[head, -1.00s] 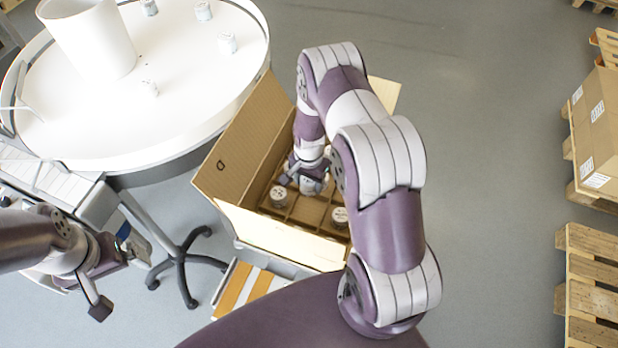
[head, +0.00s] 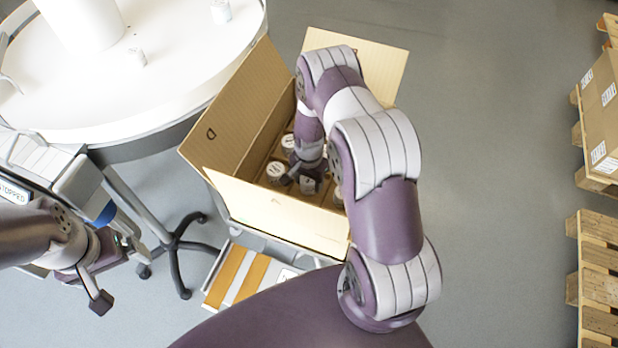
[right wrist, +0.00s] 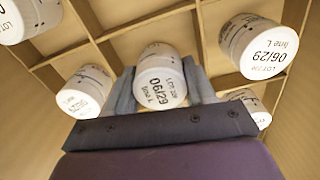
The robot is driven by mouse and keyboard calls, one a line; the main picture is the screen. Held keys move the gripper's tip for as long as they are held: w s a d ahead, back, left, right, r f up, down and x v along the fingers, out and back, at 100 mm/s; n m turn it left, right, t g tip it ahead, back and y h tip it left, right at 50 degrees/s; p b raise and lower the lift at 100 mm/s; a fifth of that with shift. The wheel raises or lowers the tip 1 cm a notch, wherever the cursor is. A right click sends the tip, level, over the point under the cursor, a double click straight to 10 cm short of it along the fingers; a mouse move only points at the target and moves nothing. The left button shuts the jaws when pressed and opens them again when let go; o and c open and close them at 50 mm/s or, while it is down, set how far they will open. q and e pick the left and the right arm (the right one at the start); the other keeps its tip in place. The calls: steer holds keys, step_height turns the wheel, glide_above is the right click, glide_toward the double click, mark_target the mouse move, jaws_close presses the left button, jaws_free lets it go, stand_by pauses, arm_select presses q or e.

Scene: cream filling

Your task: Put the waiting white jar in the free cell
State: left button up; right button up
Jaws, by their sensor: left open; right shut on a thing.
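My right gripper (right wrist: 162,88) is shut on a white jar (right wrist: 160,80), whose printed end faces the wrist camera. In the head view this jar (head: 308,185) is low inside the open cardboard carton (head: 232,130). It sits between dividers (right wrist: 147,20), among other white jars; I cannot tell if it touches the cell floor. Neighbouring jars stand at left (right wrist: 86,92), upper right (right wrist: 258,45), lower right (right wrist: 250,105) and upper left (right wrist: 28,15). In the head view, one jar (head: 276,171) stands left of my gripper. My left gripper (head: 118,270) is open and empty, outside the carton.
A round white table (head: 160,85) stands at upper left, with a white cylinder (head: 85,20) and small jars (head: 221,11) on it. The carton's flaps (head: 380,65) stand open around my right arm. Pallets (head: 598,275) with boxes are at right; grey floor between is clear.

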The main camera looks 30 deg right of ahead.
steer(key=shift+f, duration=0.35)
steer(key=o, duration=1.2)
steer(key=shift+c, duration=0.2)
step_height(320, 180, up, 13)
steer(key=b, duration=0.1)
steer(key=shift+f, duration=0.15)
